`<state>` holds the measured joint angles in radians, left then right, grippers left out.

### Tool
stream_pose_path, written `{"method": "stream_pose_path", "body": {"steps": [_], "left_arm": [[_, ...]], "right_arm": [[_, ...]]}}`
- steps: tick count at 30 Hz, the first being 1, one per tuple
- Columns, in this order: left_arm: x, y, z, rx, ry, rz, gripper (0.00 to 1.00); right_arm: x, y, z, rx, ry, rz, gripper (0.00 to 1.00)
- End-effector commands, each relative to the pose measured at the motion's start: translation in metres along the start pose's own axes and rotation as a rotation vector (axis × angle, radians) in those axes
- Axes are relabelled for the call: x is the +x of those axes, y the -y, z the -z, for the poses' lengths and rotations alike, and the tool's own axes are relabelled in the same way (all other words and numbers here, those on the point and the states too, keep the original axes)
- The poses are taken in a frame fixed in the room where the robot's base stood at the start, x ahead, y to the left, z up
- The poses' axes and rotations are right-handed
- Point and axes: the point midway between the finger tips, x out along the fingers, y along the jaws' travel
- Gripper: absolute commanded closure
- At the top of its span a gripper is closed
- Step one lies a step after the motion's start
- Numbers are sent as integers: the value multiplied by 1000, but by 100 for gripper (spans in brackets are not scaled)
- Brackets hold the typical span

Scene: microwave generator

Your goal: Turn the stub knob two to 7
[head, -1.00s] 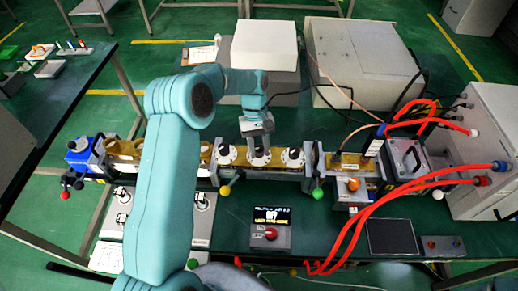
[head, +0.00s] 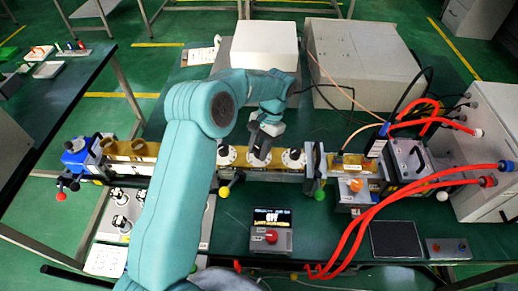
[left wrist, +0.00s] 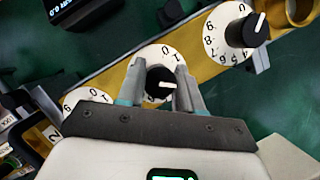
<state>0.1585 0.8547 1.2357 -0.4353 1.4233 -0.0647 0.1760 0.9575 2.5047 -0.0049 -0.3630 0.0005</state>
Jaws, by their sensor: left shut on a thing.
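Three white numbered dials with black knobs sit in a row on the brass waveguide in the head view. The middle dial (head: 259,158) is the one at my left gripper (head: 262,146). In the left wrist view, my left gripper (left wrist: 157,72) is shut on the black knob (left wrist: 160,83) of that dial, one finger on each side. The knob's white pointer line points roughly right in that view. Most of the dial's figures are hidden by the fingers; 0 and 1 show. The right gripper is not in view.
Neighbouring dials (head: 226,156) and (head: 293,159) stand close on both sides. A display box (head: 270,232) with a red knob stands in front. Red cables (head: 370,215) arch over the right side. Grey boxes (head: 362,60) stand behind.

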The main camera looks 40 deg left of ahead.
Motion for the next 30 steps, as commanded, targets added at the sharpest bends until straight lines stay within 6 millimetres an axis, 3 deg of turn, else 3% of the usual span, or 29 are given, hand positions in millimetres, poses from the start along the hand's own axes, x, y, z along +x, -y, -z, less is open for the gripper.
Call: {"method": "stream_pose_path", "body": {"steps": [30], "left_arm": [[5, -2, 0, 894, 4, 363, 95]], "right_arm": [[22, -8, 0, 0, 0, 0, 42]]}}
